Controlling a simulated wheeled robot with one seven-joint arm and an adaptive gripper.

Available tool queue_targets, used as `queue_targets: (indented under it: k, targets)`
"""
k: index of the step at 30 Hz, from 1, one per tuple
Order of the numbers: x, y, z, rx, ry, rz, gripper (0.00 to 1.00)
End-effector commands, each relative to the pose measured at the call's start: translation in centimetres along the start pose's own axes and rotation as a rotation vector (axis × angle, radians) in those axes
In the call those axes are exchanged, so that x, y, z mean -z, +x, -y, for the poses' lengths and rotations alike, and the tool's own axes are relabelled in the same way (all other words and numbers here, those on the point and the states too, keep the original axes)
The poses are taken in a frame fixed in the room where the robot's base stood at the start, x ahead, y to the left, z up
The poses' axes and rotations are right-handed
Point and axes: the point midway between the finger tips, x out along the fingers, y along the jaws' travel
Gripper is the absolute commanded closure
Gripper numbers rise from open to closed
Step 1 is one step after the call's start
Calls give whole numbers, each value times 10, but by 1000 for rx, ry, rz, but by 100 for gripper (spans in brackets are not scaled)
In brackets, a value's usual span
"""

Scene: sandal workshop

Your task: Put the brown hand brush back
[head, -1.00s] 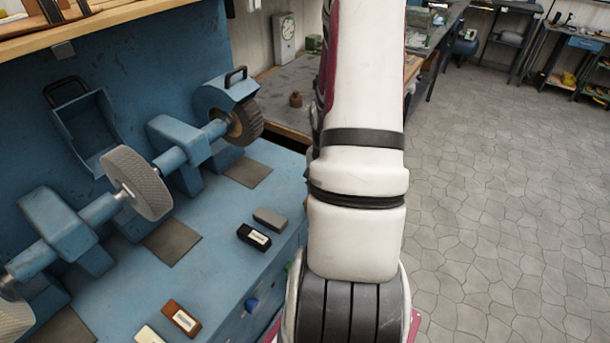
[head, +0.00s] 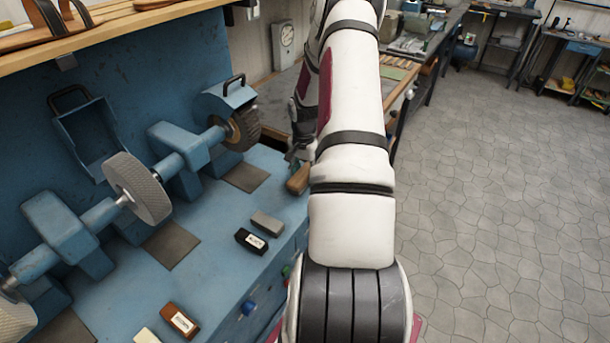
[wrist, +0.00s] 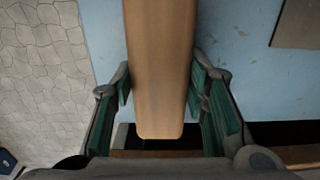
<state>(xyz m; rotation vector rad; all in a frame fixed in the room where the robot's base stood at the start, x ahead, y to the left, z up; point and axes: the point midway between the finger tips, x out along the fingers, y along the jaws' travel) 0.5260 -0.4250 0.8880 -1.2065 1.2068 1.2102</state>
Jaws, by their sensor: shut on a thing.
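The brown hand brush shows as a smooth brown wooden body in the wrist view (wrist: 160,70), running from the top edge down between the fingers. Its bristles are not visible. My gripper (wrist: 162,92) is shut on it, with one green-padded finger on each side. In the head view the brush (head: 298,180) is partly hidden by my arm and shows at the right edge of the blue bench. My gripper (head: 297,155) is just above it there, also partly hidden. I cannot tell the gap between brush and bench.
The blue bench (head: 215,255) carries grinding wheels (head: 137,187) on a shaft. A grey block (head: 267,223), a black labelled block (head: 251,240), a brown labelled block (head: 180,320) and a cream block (head: 146,336) lie along its front. Bare bench lies around them. Open floor is at right.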

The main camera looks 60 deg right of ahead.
Motion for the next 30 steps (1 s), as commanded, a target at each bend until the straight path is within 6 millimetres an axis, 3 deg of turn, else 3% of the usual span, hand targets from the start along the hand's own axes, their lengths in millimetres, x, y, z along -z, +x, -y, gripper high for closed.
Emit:
queue_targets:
  k: [12,13,15,16,25,30]
  targets:
    - [0,10,1,1,0,-1,82]
    - [0,10,1,1,0,0,57]
    - [0,10,0,1,0,0,41]
    - [0,10,0,1,0,0,39]
    - [0,9,0,1,0,-1,39]
    - [1,-5,1,3,1,-4,39]
